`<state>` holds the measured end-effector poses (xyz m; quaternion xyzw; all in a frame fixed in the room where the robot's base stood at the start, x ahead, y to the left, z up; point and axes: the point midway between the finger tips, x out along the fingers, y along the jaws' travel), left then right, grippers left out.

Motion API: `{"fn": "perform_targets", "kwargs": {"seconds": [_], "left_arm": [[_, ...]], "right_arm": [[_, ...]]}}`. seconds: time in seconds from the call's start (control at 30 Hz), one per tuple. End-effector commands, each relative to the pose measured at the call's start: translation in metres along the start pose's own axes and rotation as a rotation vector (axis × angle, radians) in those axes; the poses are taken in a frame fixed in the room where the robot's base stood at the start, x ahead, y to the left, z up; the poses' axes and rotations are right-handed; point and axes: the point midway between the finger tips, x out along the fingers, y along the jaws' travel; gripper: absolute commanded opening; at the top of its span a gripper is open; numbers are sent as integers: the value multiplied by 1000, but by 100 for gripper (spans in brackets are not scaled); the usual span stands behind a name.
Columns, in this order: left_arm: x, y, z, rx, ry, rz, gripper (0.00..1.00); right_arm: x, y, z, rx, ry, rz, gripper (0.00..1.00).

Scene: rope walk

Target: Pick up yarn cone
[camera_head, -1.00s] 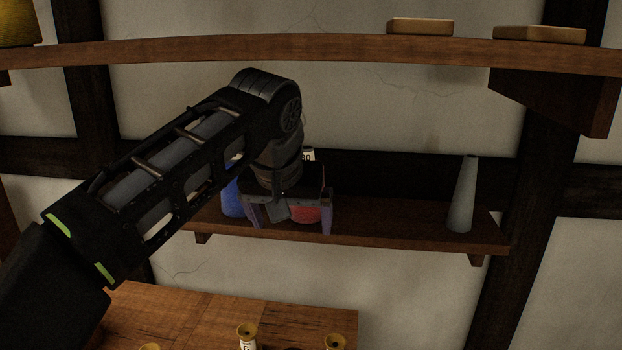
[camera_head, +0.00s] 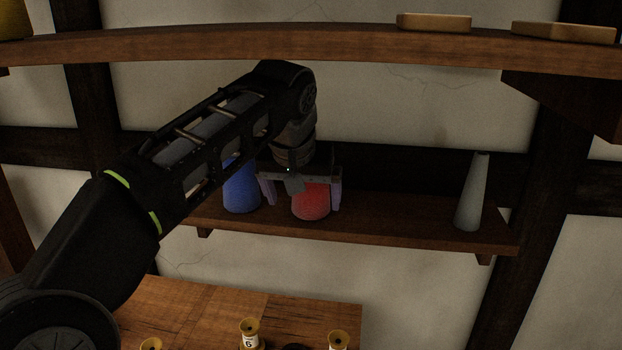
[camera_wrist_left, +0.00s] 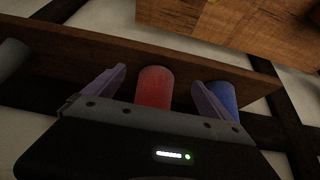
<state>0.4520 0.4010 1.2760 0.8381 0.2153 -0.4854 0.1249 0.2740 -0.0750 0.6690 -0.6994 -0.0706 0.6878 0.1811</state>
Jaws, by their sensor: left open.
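A red yarn cone (camera_head: 311,203) stands on the small lower shelf, its top hidden behind my gripper. A blue yarn cone (camera_head: 240,188) stands to its left and a pale grey cone (camera_head: 470,195) near the shelf's right end. My left gripper (camera_head: 302,196) is open in front of and around the upper part of the red cone. In the left wrist view, the red cone (camera_wrist_left: 155,88) shows between the two purple fingers (camera_wrist_left: 157,80), apart from both. The blue cone (camera_wrist_left: 223,98) is just outside the right finger there. My right gripper is not in view.
The lower shelf (camera_head: 400,226) has free room between the red and grey cones. A higher shelf (camera_head: 300,45) with wooden blocks (camera_head: 434,22) spans above the arm. Below is a wooden table (camera_head: 200,308) with several spools (camera_head: 249,333).

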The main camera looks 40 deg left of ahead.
Motion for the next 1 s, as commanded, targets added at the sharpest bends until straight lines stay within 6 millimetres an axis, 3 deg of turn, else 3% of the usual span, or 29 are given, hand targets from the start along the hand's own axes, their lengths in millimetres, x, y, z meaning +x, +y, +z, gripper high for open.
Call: {"fn": "perform_targets", "kwargs": {"seconds": [0.17, 0.63, 0.9, 1.0], "left_arm": [[10, 0, -19, 0, -1, -1, 95], [15, 0, -28, 0, -2, -1, 95], [34, 0, -65, -1, -2, -1, 95], [45, -1, -64, -1, -3, -2, 95]], "right_arm": [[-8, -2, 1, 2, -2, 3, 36], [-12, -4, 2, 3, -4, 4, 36], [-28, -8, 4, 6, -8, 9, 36], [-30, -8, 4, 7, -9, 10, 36]]}}
